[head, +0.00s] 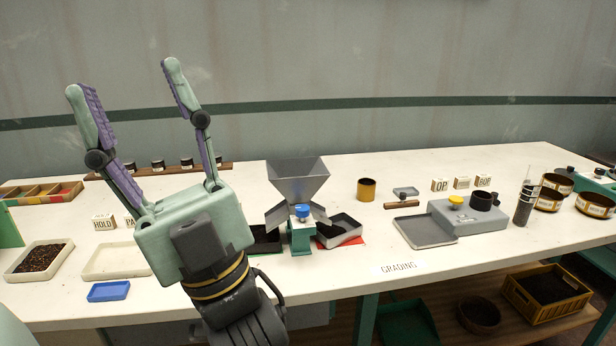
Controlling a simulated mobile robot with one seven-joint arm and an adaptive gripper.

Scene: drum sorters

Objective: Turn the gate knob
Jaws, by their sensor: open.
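A grey hopper (298,180) with a wide funnel top stands near the middle of the white table. A blue knob (303,211) sits on the front of its green stand (301,236), below the funnel; it looks like the gate knob. Two chutes slope out to either side of the stand. A dark tray (264,241) lies at the left chute, partly behind my arm, and a tray of dark grains (341,231) at the right one. My gripper (123,80) is raised with fingers up, open and empty, left of the hopper and apart from it.
A grey machine (468,217) with a yellow knob (456,201) and a flat tray (425,232) stands on the right. Two shallow trays (116,261) (40,259) and a blue dish (109,291) lie on the left.

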